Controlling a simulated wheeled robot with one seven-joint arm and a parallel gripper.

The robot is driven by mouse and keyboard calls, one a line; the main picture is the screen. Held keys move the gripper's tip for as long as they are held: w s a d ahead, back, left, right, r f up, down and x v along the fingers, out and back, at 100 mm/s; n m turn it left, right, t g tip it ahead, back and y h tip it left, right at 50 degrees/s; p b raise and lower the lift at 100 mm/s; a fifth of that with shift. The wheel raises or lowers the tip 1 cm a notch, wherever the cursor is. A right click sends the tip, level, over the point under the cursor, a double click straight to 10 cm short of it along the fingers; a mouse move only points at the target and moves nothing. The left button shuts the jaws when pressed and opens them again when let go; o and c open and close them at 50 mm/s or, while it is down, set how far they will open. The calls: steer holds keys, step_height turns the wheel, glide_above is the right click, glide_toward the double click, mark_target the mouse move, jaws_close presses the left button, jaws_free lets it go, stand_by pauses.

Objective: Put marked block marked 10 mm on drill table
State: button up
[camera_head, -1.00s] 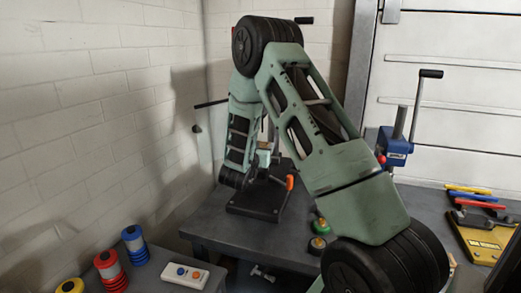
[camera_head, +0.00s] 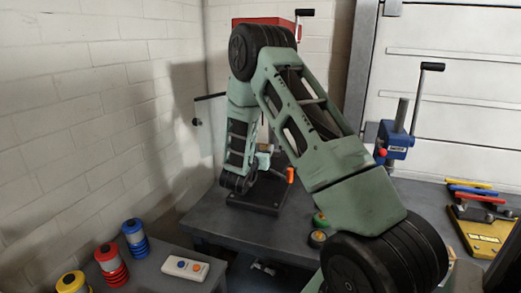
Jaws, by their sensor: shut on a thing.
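A drill press stands in the back corner of the workbench. Its red head (camera_head: 268,21) shows above my elbow and its black base (camera_head: 257,197) rests on the bench. My arm reaches over in front of it, with the wrist low beside the press column. My gripper's fingers cannot be made out behind the wrist. A small pale part shows just right of the wrist, but I cannot tell what it is. The drill table is largely hidden by my arm and cannot be clearly told apart. The marked block is not visible.
Blue, red and yellow spool-like stands (camera_head: 112,266) and a white button box (camera_head: 185,267) are at the lower left. A blue vise-like tool (camera_head: 394,140) and a yellow rack (camera_head: 480,232) are on the right. An orange handle (camera_head: 291,175) sticks out by the press.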

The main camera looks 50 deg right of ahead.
steer(key=o, duration=1)
steer(key=shift+r, duration=0.15)
